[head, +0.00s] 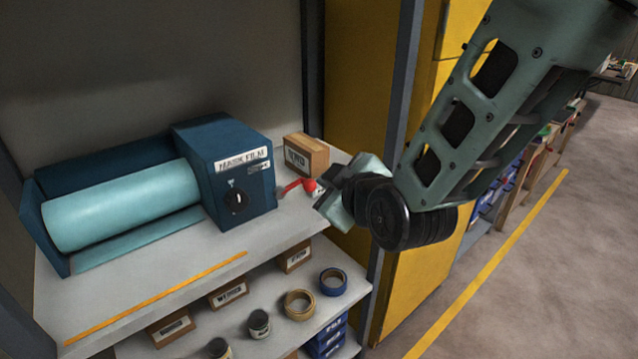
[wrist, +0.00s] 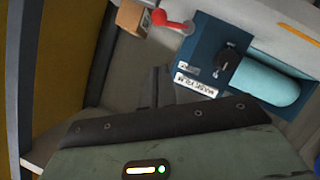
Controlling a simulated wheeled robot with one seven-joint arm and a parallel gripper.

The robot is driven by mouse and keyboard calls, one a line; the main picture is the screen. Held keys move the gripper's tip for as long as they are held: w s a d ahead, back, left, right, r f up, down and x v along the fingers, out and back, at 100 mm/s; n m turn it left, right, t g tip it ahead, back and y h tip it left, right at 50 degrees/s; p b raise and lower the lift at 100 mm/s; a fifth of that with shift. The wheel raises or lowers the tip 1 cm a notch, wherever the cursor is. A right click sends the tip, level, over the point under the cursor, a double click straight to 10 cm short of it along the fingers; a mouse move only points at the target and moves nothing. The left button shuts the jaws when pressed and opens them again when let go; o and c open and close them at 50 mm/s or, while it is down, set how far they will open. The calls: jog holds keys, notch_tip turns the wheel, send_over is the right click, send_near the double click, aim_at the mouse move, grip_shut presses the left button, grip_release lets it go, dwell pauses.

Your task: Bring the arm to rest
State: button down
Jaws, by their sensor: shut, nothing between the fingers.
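My arm reaches in from the upper right of the head view, its green link hanging down to a dark wrist joint. My gripper (head: 335,203) is beside the right end of the upper shelf, partly hidden by the wrist. In the wrist view the gripper (wrist: 155,88) shows as narrow dark fingers close together, shut and empty. The blue mask film dispenser (head: 228,178) stands on the shelf to its left, holding a teal roll (head: 125,205). The dispenser also shows in the wrist view (wrist: 208,55). A red-knobbed lever (head: 309,185) is at its right side, close to the gripper.
A cardboard box (head: 306,155) sits behind the lever. The lower shelf holds tape rolls (head: 300,304), cans (head: 259,324) and small boxes. A grey post (head: 398,85) and yellow cabinet (head: 360,70) stand behind my arm. Open floor (head: 560,260) lies at the right.

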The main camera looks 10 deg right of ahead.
jog(key=s+d+f+m+g+h, duration=0.1)
jog(key=s+g, duration=0.3)
jog(key=s, duration=0.4)
jog(key=s+d+f+m+g+h, duration=0.1)
jog(key=s+d+g, duration=0.3)
jog(key=s, duration=0.5)
jog(key=s+d+f+m+g+h, duration=0.1)
jog(key=s+d+g+h, duration=0.1)
jog(key=s+g, duration=0.3)
jog(key=s, duration=0.3)
jog(key=shift+s+d+f, duration=0.2)
jog(key=shift+s+d, duration=0.05)
jog(key=shift+s, duration=0.05)
dwell(1.5)
